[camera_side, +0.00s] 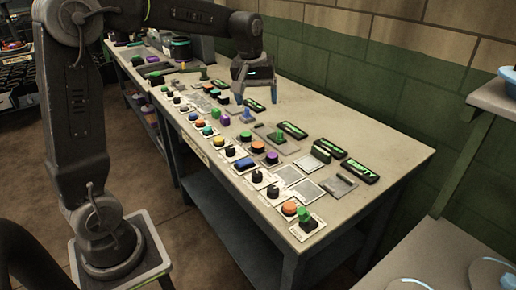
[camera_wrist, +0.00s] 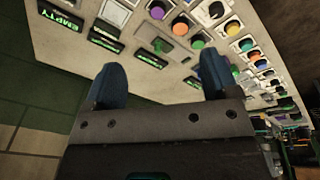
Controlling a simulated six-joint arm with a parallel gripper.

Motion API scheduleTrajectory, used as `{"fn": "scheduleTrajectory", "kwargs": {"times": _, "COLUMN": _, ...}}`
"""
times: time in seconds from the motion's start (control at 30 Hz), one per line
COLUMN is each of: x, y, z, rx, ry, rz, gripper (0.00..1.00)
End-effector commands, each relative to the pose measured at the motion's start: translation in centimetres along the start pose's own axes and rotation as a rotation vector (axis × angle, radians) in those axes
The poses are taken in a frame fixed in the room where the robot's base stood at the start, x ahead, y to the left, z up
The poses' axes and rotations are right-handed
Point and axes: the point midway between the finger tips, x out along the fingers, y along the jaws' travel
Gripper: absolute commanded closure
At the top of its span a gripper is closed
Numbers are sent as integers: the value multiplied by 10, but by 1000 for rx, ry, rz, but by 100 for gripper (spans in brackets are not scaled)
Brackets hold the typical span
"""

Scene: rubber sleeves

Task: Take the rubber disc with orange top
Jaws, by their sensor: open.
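Several orange-topped rubber discs sit on the bench among discs with other tops. In the side view one orange-topped disc (camera_side: 258,147) is mid-bench, and another orange-topped disc (camera_side: 289,208) is near the front corner. In the wrist view an orange-topped disc (camera_wrist: 157,12) is at the top, and a second orange-topped disc (camera_wrist: 197,44) lies just beyond the right finger. I cannot tell which one the task means. My gripper (camera_side: 257,98) is above the back part of the bench, its blue fingers apart and empty; they also show in the wrist view (camera_wrist: 161,64).
Dark boxes with green lettering (camera_side: 358,170) line the wall side of the bench (camera_side: 400,152). A green handle (camera_wrist: 158,46) stands on a plate beyond the fingers. Black knobs (camera_side: 257,177) and coloured discs crowd the left edge. The bench's right end is clear.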

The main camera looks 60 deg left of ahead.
Motion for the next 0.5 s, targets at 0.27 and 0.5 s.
{"fn": "scheduleTrajectory", "kwargs": {"times": 0.27, "x": 86, "y": -12, "z": -97, "rx": -364, "ry": -96, "rz": -99, "gripper": 19}}
{"fn": "scheduleTrajectory", "kwargs": {"times": 0.5, "x": 125, "y": -25, "z": -127, "rx": -504, "ry": -127, "rz": -137, "gripper": 19}}
